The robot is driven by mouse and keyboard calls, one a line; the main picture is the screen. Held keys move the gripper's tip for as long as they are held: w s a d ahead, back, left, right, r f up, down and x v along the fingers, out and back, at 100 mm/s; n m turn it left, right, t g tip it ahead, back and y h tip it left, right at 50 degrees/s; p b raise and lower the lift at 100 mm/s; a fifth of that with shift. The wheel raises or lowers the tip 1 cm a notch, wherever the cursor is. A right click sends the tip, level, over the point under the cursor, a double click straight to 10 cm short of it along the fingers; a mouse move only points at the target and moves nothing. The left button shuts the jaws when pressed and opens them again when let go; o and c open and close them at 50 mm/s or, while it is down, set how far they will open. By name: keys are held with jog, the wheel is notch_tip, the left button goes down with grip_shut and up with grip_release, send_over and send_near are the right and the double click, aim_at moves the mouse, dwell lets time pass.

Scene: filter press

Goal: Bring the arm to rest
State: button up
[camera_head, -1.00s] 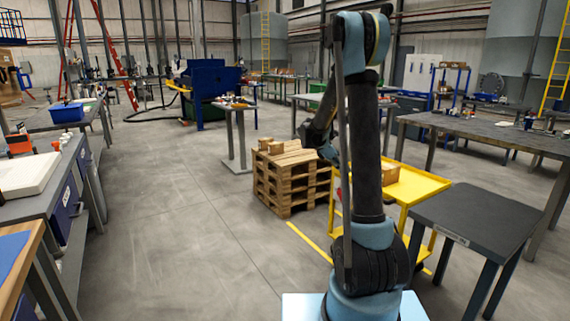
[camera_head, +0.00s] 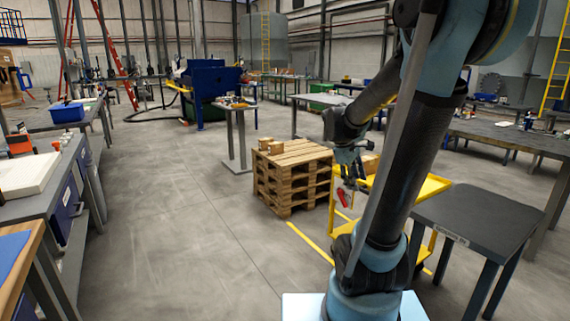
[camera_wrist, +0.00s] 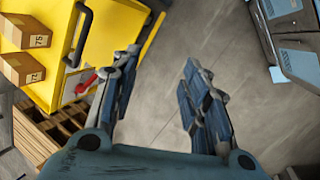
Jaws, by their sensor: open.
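My gripper (camera_wrist: 160,100) is open and empty in the wrist view, its two fingers wide apart with grey floor between them. In the head view my gripper (camera_head: 350,172) hangs at the end of my bent arm, beside the left end of the yellow cart (camera_head: 432,188). My upper arm leans to the right and my forearm reaches down to the left. A small red item (camera_wrist: 86,84) shows beside the left finger in the wrist view; I cannot tell whether it touches the cart.
A pallet stack (camera_head: 290,175) with small boxes stands left of the cart. A dark table (camera_head: 480,218) is close on the right. Workbenches line the left side, with a white slab (camera_head: 27,175) on one. The floor (camera_head: 170,215) between is clear.

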jog(key=s+a+f+m+y, duration=0.2)
jog(key=s+a+f+m, duration=0.1)
jog(key=s, duration=0.7)
jog(key=s+a+f+m+y, duration=0.2)
jog(key=s+f+m, duration=0.3)
jog(key=s, duration=0.5)
jog(key=shift+s+a+f+m, duration=0.35)
jog(key=shift+a+m, duration=0.05)
jog(key=shift+m, duration=0.3)
